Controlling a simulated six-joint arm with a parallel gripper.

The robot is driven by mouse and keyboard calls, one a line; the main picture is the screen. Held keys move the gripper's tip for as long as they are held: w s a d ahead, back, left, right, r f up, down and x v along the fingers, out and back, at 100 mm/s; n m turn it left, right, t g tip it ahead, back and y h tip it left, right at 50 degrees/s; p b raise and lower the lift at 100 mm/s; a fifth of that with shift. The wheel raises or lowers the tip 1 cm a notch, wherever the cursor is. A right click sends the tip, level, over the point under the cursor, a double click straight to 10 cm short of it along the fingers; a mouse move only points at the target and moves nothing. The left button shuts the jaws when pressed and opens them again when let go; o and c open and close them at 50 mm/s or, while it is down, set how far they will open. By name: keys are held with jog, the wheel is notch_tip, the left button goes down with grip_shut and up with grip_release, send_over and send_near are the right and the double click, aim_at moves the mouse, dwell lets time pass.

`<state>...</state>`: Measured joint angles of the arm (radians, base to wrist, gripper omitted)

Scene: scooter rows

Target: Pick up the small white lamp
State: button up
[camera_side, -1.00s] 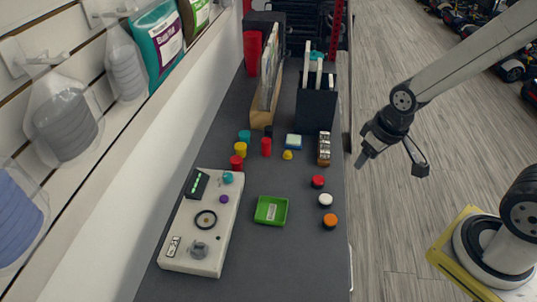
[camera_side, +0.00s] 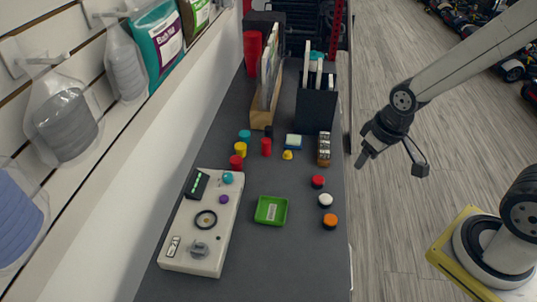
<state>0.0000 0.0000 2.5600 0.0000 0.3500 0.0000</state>
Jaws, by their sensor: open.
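The small white lamp (camera_side: 326,200) looks like a short round piece with a white top and a dark base. It stands on the dark grey table (camera_side: 290,255) near its right edge, between a red lamp (camera_side: 318,181) and an orange lamp (camera_side: 330,221). My gripper (camera_side: 362,162) is open, empty and apart from the lamps. In the picture it shows above and to the right of the white lamp, by the table's right edge. Its fingers are small and partly hard to make out.
A green tray (camera_side: 262,222) lies left of the lamps. A pale control panel (camera_side: 190,255) fills the table's left front. Several coloured pieces, a metal-topped block (camera_side: 323,150) and a dark file holder (camera_side: 316,108) stand farther back. The table is clear around the lamps.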

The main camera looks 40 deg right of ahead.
jog(key=o, duration=0.6)
jog(key=shift+c, duration=0.2)
jog(key=m+g+y, duration=0.1)
jog(key=m+y, duration=0.3)
jog(key=m, duration=1.8)
send_near(325, 201)
jog(key=shift+w+d+f, duration=0.1)
jog(key=shift+w+f, duration=0.05)
jog(key=shift+f, duration=0.45)
jog(key=shift+w+d+f, duration=0.1)
jog(key=shift+w+f, duration=0.1)
jog(key=shift+f, duration=0.35)
